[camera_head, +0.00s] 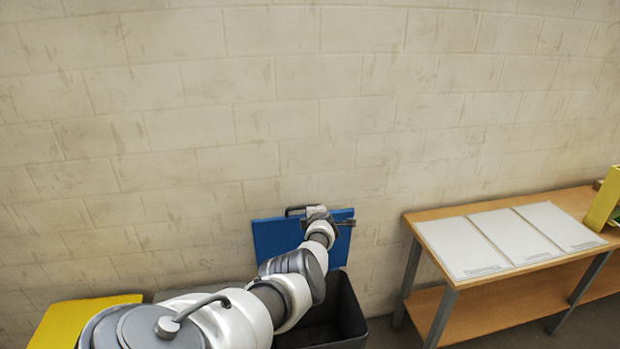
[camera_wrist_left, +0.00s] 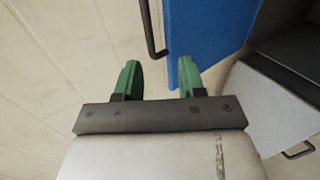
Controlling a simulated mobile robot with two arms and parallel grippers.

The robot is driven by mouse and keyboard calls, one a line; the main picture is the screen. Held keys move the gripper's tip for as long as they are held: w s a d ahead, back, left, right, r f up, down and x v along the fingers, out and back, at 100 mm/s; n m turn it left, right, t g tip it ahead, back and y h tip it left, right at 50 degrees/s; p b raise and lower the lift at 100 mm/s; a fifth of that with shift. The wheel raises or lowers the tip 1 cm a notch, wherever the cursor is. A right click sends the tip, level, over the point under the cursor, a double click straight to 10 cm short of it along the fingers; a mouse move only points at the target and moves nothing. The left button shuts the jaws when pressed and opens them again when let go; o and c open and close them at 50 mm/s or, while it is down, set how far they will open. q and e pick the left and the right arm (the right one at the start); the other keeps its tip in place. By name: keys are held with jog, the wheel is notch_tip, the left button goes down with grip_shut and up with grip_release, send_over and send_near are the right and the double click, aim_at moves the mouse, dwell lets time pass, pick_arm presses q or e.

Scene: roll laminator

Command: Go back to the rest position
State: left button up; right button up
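My left arm reaches in from the bottom left of the head view. Its gripper (camera_head: 334,220) is in front of an upright blue panel (camera_head: 273,237) near the wall. In the left wrist view the two green fingers of the left gripper (camera_wrist_left: 160,78) are apart with nothing between them. The blue panel (camera_wrist_left: 205,30) stands beyond the right finger; I cannot tell whether they touch. A black bar handle (camera_wrist_left: 150,30) is just past the fingertips. My right gripper is not in view.
A dark open bin (camera_head: 345,310) is below the arm. A wooden table (camera_head: 440,212) with three white sheets (camera_head: 510,240) stands at the right. Yellow objects show at the bottom left (camera_head: 70,318) and right edge (camera_head: 603,200). The wall (camera_head: 300,100) is close behind the panel.

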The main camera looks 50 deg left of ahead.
pick_arm(q)
jog(key=s+d+f+m+t+h+b, duration=0.1)
jog(key=s+d+f+m+h+b, duration=0.1)
jog(key=s+d+f+m, duration=0.65)
jog(key=s+d+f+m+t+h+b, duration=0.1)
jog(key=s+d+f+m+h+b, duration=0.3)
jog(key=f, duration=1)
jog(key=s+d+f+m+t+b, duration=0.1)
jog(key=s+d+f+m, duration=0.2)
jog(key=d+f+m, duration=0.7)
jog(key=s+d+f+m+g+h+b, duration=0.1)
jog(key=s+d+f, duration=0.5)
jog(key=s, duration=0.6)
jog(key=s+d+f+m+g+h+b, duration=0.2)
jog(key=s+d+f+m+g, duration=0.2)
jog(key=s, duration=0.8)
jog(key=s+d+f+m+g+h+b, duration=0.1)
jog(key=s+d+f+m, duration=0.4)
jog(key=s+d+f, duration=0.5)
jog(key=s+g, duration=0.1)
jog(key=s, duration=0.2)
jog(key=shift+d+g+h+b, duration=0.3)
jog(key=shift+g+h, duration=0.1)
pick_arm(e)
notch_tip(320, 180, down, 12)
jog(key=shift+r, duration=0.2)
pick_arm(q)
jog(key=shift+s, duration=0.15)
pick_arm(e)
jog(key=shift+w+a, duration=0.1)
